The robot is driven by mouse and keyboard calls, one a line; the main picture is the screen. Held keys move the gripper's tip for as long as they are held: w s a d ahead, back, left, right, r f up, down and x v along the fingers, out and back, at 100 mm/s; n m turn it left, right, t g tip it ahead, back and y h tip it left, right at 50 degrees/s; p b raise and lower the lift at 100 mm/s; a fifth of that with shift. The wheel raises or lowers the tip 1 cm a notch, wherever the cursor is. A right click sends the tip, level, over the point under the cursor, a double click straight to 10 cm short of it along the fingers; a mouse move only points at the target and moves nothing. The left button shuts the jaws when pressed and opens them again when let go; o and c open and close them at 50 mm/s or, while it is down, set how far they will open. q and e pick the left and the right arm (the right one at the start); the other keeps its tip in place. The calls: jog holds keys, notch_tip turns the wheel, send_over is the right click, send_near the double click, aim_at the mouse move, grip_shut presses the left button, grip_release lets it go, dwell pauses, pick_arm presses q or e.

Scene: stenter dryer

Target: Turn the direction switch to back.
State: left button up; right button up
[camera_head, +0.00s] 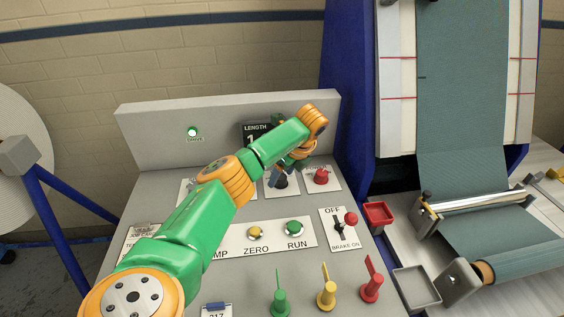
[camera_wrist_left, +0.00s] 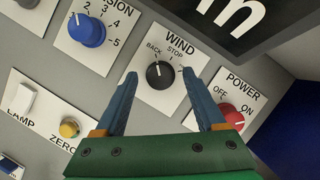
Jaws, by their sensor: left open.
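The direction switch is a round black knob (camera_wrist_left: 159,74) on a white plate marked WIND, with BACK and STOP readable above it in the left wrist view. A small light mark shows on the knob, but I cannot tell exactly which label it points at. In the head view the knob (camera_head: 281,182) is partly hidden by my left arm. My left gripper (camera_wrist_left: 160,76) is open, its blue fingers on either side of the knob in the picture. I see no contact, and the gap in depth is unclear. In the head view the gripper is mostly hidden behind its arm.
The red POWER knob (camera_wrist_left: 231,114) is close to the right finger, and the blue tension knob (camera_wrist_left: 87,30) is at upper left. The ZERO button (camera_head: 255,233), RUN button (camera_head: 294,228), brake lever (camera_head: 340,229) and several coloured levers stand nearer on the panel.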

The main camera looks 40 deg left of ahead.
pick_arm(q)
jog(key=b+v, duration=0.1)
jog(key=v, duration=0.5)
jog(key=shift+r, duration=0.3)
